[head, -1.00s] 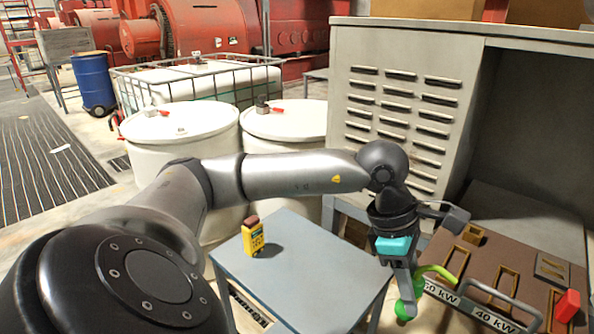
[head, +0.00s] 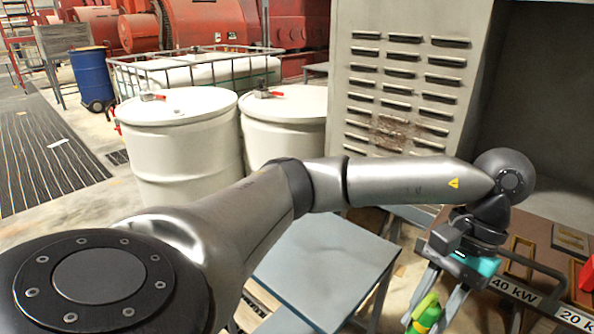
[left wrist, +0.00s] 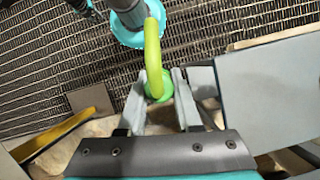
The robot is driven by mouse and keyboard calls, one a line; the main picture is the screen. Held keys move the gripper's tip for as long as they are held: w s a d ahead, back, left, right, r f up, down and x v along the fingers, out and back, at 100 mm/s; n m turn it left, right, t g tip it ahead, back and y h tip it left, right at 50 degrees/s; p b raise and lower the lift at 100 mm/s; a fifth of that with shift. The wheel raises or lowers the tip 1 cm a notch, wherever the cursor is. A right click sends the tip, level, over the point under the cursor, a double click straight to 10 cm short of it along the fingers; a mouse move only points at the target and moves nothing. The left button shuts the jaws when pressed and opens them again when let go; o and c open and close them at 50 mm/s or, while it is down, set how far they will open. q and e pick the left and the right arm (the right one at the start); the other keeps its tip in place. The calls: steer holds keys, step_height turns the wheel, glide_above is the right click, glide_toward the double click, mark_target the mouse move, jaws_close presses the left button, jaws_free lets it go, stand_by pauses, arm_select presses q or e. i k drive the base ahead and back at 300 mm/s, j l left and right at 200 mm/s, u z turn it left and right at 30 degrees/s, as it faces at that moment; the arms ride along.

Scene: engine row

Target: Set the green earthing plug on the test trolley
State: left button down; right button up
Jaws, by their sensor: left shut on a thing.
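The green earthing plug (head: 426,314) is between the fingers of my left gripper (head: 432,308), low in the head view and left of the panel's front edge. In the left wrist view the plug's curved green handle (left wrist: 153,50) rises from between the two grey fingers (left wrist: 160,112), which are shut on it. The test trolley, a small table with a blue-grey top (head: 320,270), stands left of the gripper. My left arm covers part of its top. The plug is apart from the trolley top in the head view.
A brown panel with wooden frames (head: 522,250) and kW labels (head: 515,290) lies at the right, below a louvred grey cabinet (head: 405,85). White drums (head: 180,135) stand behind the trolley. The visible part of the trolley top is clear.

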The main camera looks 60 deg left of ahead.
mark_target(317, 270)
steer(key=u, duration=1.15)
steer(key=i+l+u, duration=0.55)
steer(key=i, duration=0.15)
